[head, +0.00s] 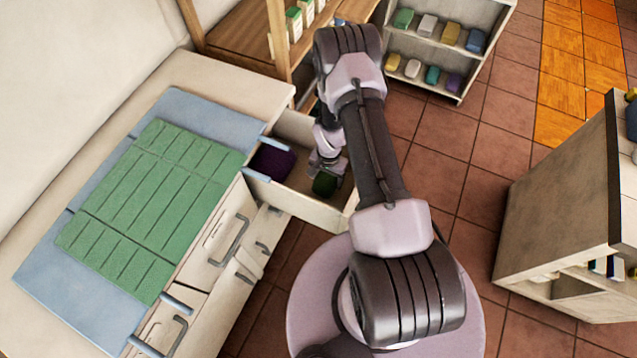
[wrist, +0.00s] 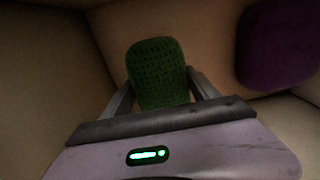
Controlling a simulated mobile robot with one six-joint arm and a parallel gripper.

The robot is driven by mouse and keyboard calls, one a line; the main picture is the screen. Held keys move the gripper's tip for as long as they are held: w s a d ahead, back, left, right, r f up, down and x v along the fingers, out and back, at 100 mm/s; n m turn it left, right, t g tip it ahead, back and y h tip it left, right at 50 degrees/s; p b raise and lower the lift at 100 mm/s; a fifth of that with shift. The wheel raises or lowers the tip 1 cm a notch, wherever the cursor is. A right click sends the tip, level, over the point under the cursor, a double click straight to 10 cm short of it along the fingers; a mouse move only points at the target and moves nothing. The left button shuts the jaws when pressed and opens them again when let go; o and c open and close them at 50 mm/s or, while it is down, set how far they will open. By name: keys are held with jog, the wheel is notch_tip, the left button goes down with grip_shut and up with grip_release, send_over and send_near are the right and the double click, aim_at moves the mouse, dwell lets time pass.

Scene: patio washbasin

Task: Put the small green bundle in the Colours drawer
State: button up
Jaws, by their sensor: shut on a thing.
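The small green bundle (wrist: 157,68) is dark green with a knitted-looking texture. It sits between the two fingers of my gripper (wrist: 160,90), which is shut on it. In the head view the green bundle (head: 324,183) shows inside an open drawer (head: 327,216), below my wrist. The wrist view shows the drawer's floor and walls around it. A dark purple bundle (head: 272,160) lies in the same drawer to the left; it also shows at the upper right of the wrist view (wrist: 278,42). I cannot read any label on this drawer. My arm hides part of the drawer.
A counter with a blue mat (head: 60,270) and a green slatted mat (head: 150,190) stands at left, above closed drawers (head: 222,238). A shelf of coloured bundles (head: 440,50) stands at the back. A cabinet (head: 565,220) is at right. Tiled floor (head: 465,170) between is clear.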

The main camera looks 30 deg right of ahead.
aim_at(327, 185)
notch_tip(327, 185, down, 4)
jog(key=shift+f+b, duration=0.25)
jog(key=shift+b, duration=0.3)
jog(key=shift+f, duration=0.15)
jog(key=o, duration=1.4)
